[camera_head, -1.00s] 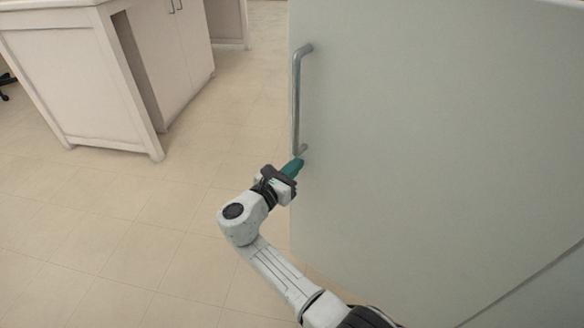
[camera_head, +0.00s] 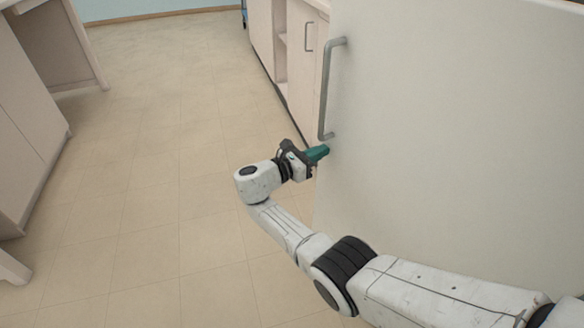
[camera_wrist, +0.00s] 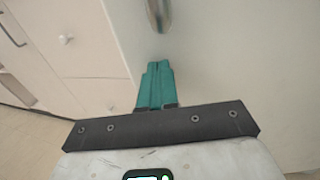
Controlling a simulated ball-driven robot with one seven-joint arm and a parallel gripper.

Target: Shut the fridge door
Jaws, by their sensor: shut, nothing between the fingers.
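The fridge door (camera_head: 440,110) is a large pale panel filling the right of the head view. A grey metal bar handle (camera_head: 328,88) stands upright near its left edge. My gripper (camera_head: 322,152) has teal fingers that are shut and empty. It is just below the handle's lower end, by the door's left edge. In the wrist view the closed fingers (camera_wrist: 157,82) point at the pale door face (camera_wrist: 230,60), with the handle's end (camera_wrist: 158,14) above them. I cannot tell whether the fingertips touch the door. The fridge body is not visible.
White cabinets (camera_head: 268,45) with a handle stand behind the door's left edge. Another counter (camera_head: 40,100) is at the far left. The tiled floor (camera_head: 160,190) between them is clear.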

